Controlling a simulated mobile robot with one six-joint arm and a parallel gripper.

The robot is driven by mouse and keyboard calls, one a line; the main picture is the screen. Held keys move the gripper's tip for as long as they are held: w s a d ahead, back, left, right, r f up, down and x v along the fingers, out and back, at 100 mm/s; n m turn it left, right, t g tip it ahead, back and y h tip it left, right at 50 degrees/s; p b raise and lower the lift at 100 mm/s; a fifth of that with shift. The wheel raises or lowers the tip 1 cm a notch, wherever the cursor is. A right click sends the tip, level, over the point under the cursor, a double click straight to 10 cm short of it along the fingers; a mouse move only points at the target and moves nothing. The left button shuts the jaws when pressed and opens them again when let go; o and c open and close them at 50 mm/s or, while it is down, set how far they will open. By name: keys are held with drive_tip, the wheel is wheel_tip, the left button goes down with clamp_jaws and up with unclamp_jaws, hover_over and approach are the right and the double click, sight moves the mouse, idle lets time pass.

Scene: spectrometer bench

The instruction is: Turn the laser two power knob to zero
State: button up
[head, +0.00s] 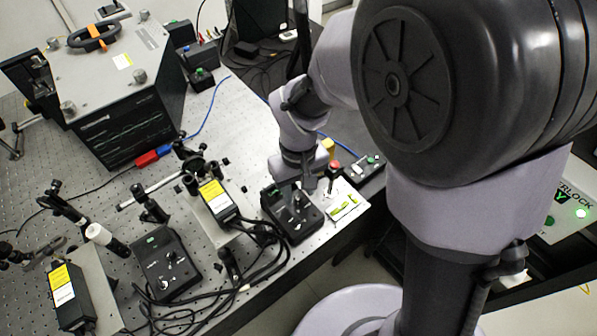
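Two black laser control boxes with knobs stand on the perforated bench. One box (292,228) is at the bench's right edge, and a small knob (297,198) shows on its top. The other box (165,265) is further left, with a knob (172,257) on its face. I cannot read which is laser two. My gripper (303,186) points down over the right box, close to its knob. Whether it touches the knob, and how far its fingers are apart, is too small to tell. The knob settings are not readable.
Laser heads with yellow labels (217,200) and (66,295) stand beside the boxes. Black cables (262,262) loop between them. A large black-sided box (130,123) stands at upper left.

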sight(300, 198)
wheel_tip(300, 198, up, 16)
drive_tip(key=p, duration=0.5)
drive_tip(key=shift+p, duration=0.3)
drive_tip(key=shift+s+d, duration=0.1)
drive_tip(key=s+d+m+t+y+b, duration=0.2)
drive_tip(key=s+d+m+t+b, duration=0.3)
drive_tip(key=s, duration=0.6)
drive_tip(key=d+m+b, duration=0.2)
drive_tip(key=m+b, duration=0.1)
drive_tip(key=shift+s+d+f+m+t+b, duration=0.15)
drive_tip(key=shift+s+f+m+t+b, duration=0.1)
drive_tip(key=shift+s+m+t+b, duration=0.15)
